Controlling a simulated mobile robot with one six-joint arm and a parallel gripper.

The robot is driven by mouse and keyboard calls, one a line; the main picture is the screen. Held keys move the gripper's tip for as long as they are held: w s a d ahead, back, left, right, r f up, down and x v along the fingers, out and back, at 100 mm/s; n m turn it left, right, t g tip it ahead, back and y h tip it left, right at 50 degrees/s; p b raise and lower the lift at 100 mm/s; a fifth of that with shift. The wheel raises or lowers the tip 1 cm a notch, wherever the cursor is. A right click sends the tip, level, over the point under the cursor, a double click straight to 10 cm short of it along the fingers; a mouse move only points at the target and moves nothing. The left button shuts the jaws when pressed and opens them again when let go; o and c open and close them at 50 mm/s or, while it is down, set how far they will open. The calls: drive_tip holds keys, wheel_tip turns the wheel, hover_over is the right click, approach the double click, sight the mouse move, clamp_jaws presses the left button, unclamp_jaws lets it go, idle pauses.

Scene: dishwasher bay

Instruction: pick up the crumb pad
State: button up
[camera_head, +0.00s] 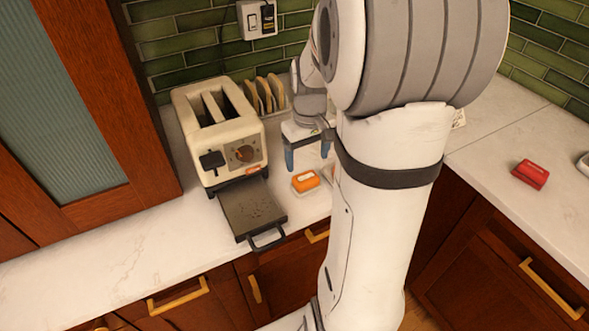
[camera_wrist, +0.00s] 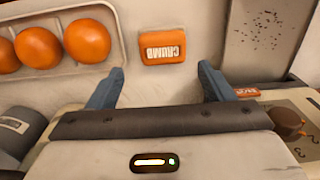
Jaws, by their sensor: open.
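The crumb pad is a small orange block lettered "CRUMB".
The cream toaster (camera_head: 222,130) stands left, its dark crumb tray (camera_head: 252,210) pulled out beside the pad. A rack of toast (camera_head: 266,92) is behind. A tray with several oranges (camera_wrist: 88,41) lies left in the wrist view. A red block (camera_head: 530,172) is on the right counter.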

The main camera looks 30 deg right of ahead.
sight(306, 177)
drive_tip(key=f, duration=0.7)
drive_tip(key=shift+s+a+f+p, duration=0.15)
drive_tip(key=shift+a+f+p, duration=0.05)
drive_tip(key=shift+p, duration=0.2)
drive_tip(key=c, duration=0.8)
drive_tip(key=shift+r, duration=0.15)
wheel_tip(306, 177, up, 10)
drive_tip(key=shift+f, duration=0.1)
